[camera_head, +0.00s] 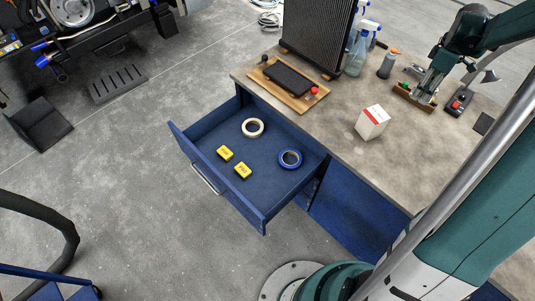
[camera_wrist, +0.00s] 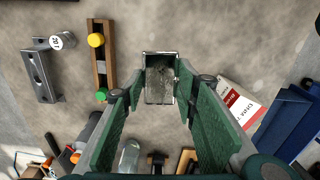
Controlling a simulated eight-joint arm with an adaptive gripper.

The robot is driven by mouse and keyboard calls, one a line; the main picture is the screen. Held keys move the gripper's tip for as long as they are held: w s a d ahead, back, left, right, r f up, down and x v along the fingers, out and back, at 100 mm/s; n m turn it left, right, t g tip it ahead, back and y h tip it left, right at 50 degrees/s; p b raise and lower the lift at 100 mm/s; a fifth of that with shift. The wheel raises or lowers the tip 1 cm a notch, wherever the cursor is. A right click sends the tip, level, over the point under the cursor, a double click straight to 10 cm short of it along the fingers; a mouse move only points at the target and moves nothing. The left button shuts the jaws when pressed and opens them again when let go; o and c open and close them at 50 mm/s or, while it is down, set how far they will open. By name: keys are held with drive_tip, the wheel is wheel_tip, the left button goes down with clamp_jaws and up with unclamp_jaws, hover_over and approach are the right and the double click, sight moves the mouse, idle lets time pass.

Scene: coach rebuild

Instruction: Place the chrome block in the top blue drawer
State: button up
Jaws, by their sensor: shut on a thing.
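The chrome block (camera_wrist: 160,80) is between the fingertips of my gripper (camera_wrist: 160,92) in the wrist view, and the gripper is shut on it. In the head view my gripper (camera_head: 428,92) is over the right part of the workbench, close to a wooden holder. The fingers largely hide the block there, and I cannot tell its height above the bench. The top blue drawer (camera_head: 222,192) is pulled open at the bench front, left of my gripper.
A white and red carton (camera_head: 372,122) stands on the bench (camera_head: 335,125) between my gripper and the drawer. The wooden holder (camera_wrist: 102,65) has yellow and green knobs. A wooden board (camera_head: 289,86), radiator (camera_head: 318,35) and spray bottles (camera_head: 358,52) stand behind. The drawer's middle has bare floor.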

drive_tip(key=shift+w+a+r, duration=0.1)
drive_tip(key=shift+a+r, duration=0.1)
drive_tip(key=shift+r, duration=0.3)
drive_tip(key=shift+a+r, duration=0.2)
drive_tip(key=shift+r, duration=0.3)
drive_tip(key=s+a+r+b, duration=0.1)
drive_tip(key=a+b, duration=0.3)
drive_tip(key=a, duration=1.3)
drive_tip(key=s+a+r+b, duration=0.1)
drive_tip(key=s+a+b, duration=0.15)
drive_tip(key=a, duration=1.45)
drive_tip(key=s+a+f+b, duration=0.1)
drive_tip(key=s+a+b, duration=0.3)
drive_tip(key=s+a, duration=0.75)
drive_tip(key=s+a+f+b, duration=0.2)
drive_tip(key=s+a+b, duration=0.2)
drive_tip(key=s+a, duration=0.75)
drive_tip(key=w+a+f, duration=0.1)
drive_tip(key=w+f, duration=0.1)
drive_tip(key=f, duration=1.2)
drive_tip(key=w+a+f, duration=0.1)
drive_tip(key=a+f, duration=0.1)
drive_tip(key=f, duration=1.2)
drive_tip(key=shift+w+m, duration=0.3)
drive_tip(key=shift+w, duration=0.1)
drive_tip(key=b, duration=0.2)
hover_over(263, 191)
drive_tip(key=shift+f, duration=2.9)
